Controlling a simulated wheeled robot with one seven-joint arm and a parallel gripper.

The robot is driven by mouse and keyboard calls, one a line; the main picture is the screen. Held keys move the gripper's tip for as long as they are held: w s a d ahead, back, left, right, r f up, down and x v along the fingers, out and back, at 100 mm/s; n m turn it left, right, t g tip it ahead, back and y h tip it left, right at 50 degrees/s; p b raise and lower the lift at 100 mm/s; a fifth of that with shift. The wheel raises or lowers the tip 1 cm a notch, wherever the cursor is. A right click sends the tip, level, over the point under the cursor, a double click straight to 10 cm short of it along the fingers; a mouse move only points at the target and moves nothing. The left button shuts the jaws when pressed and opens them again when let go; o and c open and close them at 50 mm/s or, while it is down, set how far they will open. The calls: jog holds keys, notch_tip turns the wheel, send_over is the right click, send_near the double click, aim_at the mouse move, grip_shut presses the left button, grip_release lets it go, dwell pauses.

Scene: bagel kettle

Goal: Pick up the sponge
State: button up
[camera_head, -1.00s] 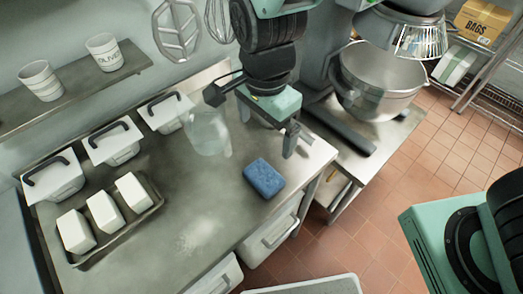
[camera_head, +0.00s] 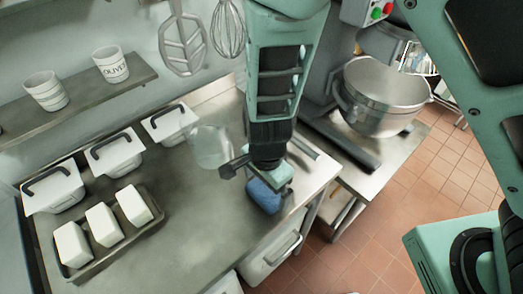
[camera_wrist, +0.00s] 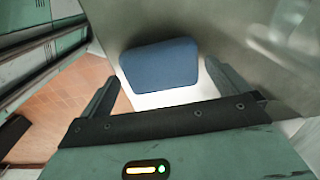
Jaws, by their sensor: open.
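The blue sponge (camera_head: 264,196) lies on the steel worktop near its front edge. In the head view my gripper (camera_head: 268,180) is over it and hides part of it. In the wrist view the sponge (camera_wrist: 160,66) shows whole, just beyond and between the two spread fingers of my gripper (camera_wrist: 160,85). The gripper is open with nothing in it. I cannot tell the exact height of the fingertips above the worktop.
A clear jug (camera_head: 210,146) stands just left of my gripper. A tray (camera_head: 112,243) with white blocks and several lidded white containers (camera_head: 115,152) are farther left. A mixer bowl (camera_head: 385,90) is at the right. The worktop's (camera_head: 190,215) front middle is clear.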

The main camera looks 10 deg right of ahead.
aim_at(265, 191)
jog(key=shift+f, duration=0.85)
jog(key=c, duration=0.8)
notch_tip(265, 191, up, 10)
jog(key=p, duration=0.1)
jog(key=shift+o, duration=0.9)
